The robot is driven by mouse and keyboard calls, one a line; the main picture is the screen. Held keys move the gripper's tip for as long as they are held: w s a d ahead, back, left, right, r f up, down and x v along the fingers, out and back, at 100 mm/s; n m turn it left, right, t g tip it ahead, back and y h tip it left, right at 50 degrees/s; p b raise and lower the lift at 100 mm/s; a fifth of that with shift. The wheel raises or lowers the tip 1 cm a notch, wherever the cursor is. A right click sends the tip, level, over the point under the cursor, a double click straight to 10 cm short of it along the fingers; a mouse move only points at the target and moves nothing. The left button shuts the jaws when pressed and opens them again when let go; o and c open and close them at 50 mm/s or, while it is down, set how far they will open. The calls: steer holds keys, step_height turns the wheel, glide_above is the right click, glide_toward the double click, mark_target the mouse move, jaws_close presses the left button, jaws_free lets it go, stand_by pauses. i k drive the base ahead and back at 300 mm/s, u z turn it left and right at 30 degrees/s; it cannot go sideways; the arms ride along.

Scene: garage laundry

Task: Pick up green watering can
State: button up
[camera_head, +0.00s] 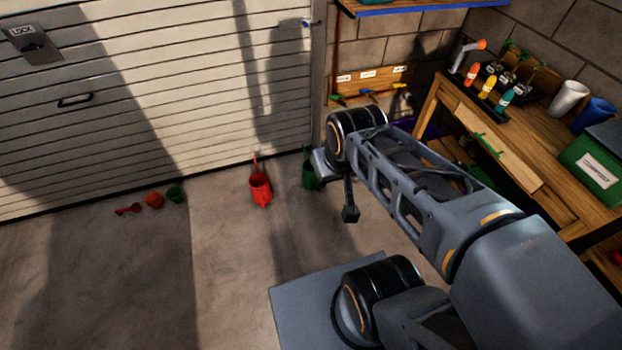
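A green can-like thing (309,178) stands on the floor near the foot of the shutter door, just right of the red watering can (260,188). It looks like the green watering can, but my arm's end covers its right side. My gripper (350,212) hangs down to the right of it in the picture, and a gap of floor shows between them. Only one dark finger shows clearly, so I cannot tell whether the gripper is open or shut. Nothing is visibly held in it.
A small green pot (176,194), an orange ball-like thing (154,200) and a small red tool (128,209) lie left along the shutter door (150,110). A wooden workbench (510,165) with bottles, cups and a green box (597,165) stands right. The floor at front left is clear.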

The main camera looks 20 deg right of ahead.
mark_target(309, 178)
steer(key=z, duration=0.2)
steer(key=k, duration=0.1)
steer(key=z, duration=0.6)
steer(key=i, duration=0.3)
steer(key=u, duration=1.05)
steer(key=i, duration=0.8)
steer(key=u, duration=0.5)
steer(key=i, duration=0.75)
steer(key=z, duration=0.15)
